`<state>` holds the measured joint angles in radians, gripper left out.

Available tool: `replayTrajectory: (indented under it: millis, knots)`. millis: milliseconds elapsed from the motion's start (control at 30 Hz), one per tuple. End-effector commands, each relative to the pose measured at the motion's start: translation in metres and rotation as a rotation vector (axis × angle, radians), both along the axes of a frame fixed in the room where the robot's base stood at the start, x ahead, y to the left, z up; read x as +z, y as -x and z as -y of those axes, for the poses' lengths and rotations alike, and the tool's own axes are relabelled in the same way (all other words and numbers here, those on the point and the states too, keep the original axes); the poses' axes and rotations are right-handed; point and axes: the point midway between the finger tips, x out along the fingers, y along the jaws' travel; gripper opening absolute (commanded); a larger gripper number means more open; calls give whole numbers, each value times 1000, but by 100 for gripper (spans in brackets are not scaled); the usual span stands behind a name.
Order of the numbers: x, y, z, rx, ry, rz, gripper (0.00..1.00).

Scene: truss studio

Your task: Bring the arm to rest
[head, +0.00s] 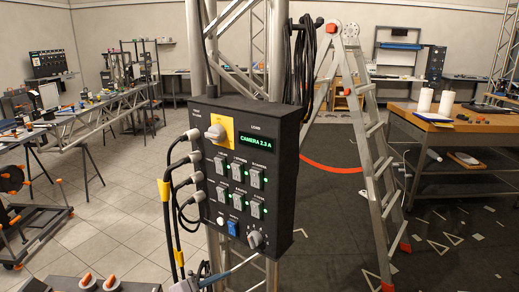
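My gripper is not in view in the head view, and I see no part of my arm that I can be sure of. A black control box (285,190) is mounted on an upright metal truss in the middle. It has a grey rotary knob (215,132) on a yellow plate and a green display (255,142) reading "CAMERA 2.3 A". Below are two rows of grey switches (239,170) with green lights beside them, a blue button (233,228) and a lower knob (256,239). Several plugs (190,158) with dark cables sit at its left side.
A stepladder (376,150) stands behind the box to the right. A wooden-topped bench (410,112) with white rolls (446,102) is at right. Work tables stand at left. A dark unit with orange knobs (86,279) is at bottom left. Tiled floor (125,205) is open at left.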

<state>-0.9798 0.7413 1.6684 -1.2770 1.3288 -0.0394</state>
Motion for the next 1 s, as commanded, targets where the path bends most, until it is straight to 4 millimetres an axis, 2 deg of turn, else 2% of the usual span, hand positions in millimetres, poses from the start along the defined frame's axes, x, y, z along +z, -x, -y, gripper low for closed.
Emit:
replayTrajectory:
  millis: [33, 100, 167, 200, 300, 367, 400, 500, 600, 700, 833, 1000]
  knots:
    - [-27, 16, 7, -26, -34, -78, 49]
    - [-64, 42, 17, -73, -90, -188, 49]
    - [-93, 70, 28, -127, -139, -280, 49]
    - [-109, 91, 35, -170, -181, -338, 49]
    - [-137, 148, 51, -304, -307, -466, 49]
    - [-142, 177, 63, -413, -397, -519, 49]
    - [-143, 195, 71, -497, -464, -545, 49]
    - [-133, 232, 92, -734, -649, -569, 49]
    - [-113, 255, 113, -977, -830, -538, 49]
    - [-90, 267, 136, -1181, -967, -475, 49]
    - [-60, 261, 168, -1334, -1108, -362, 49]
    - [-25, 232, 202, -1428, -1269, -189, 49]
